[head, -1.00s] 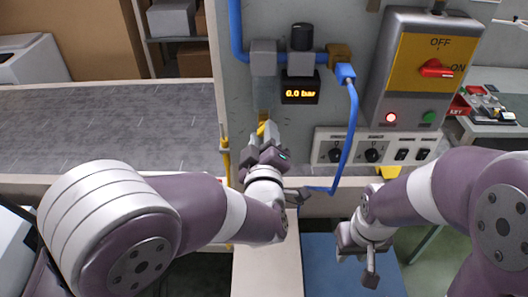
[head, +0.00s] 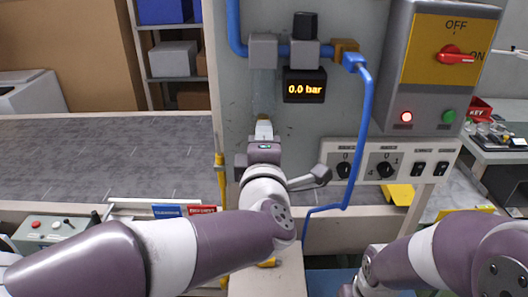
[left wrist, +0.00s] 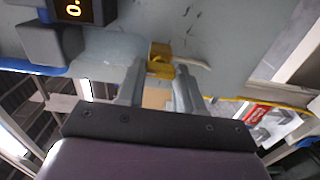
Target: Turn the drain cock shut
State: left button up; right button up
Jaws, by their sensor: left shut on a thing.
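The drain cock (left wrist: 160,67) shows in the left wrist view as a small yellow handle with a brass-coloured body behind it, low on the grey panel. My left gripper (left wrist: 158,80) has its two fingers on either side of the yellow handle and is shut on it. In the head view the left gripper (head: 264,130) is at the panel, below the pressure display (head: 304,87), which reads 0.0 bar. There the gripper hides most of the cock, and I cannot tell its turn angle.
A blue hose (head: 362,130) hangs right of the left gripper. A switch box (head: 398,80) with a red knob and a red lamp, and a dial strip (head: 365,163), are further right. A yellow post (head: 220,172) stands close left, beside the grey conveyor (head: 100,150).

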dwell(0.3)
pick_arm(q)
jog(key=o, duration=1)
jog(key=shift+o, duration=0.2)
jog(key=shift+s, duration=0.1)
jog(key=s+b, duration=0.1)
jog(key=s, duration=1.1)
jog(key=shift+s, duration=0.3)
jog(key=shift+f, duration=0.1)
